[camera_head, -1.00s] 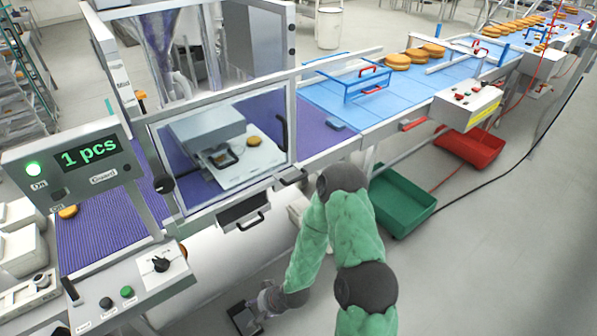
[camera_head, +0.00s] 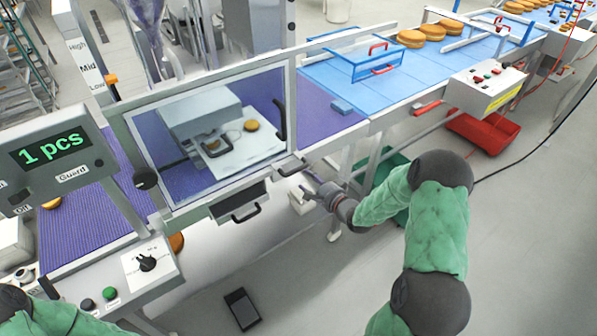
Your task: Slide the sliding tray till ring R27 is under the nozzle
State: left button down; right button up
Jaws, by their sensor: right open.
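The sliding tray (camera_head: 262,146) is a pale plate behind the clear guard (camera_head: 165,195). A dark-edged ring (camera_head: 214,146) sits on its left part, and a browned round (camera_head: 251,125) lies to the right of it. I cannot read any label on the ring. A grey machine housing (camera_head: 200,105) stands over the tray's back left; I cannot make out the nozzle. My right gripper (camera_head: 308,193) is open and empty, outside the guard, below and right of it. My left arm shows only as a green sleeve at the lower left; its gripper is out of view.
A black handle (camera_head: 281,120) is on the guard's right side. A dark-fronted drawer (camera_head: 238,203) with a handle is below the guard. The display (camera_head: 50,152) reads 1 pcs. A dark flat object (camera_head: 242,309) lies on the floor. A red bin (camera_head: 484,132) stands at right.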

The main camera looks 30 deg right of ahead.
aim_at(297, 171)
jog(key=b+x, duration=0.1)
jog(key=x, duration=0.7)
grip_shut()
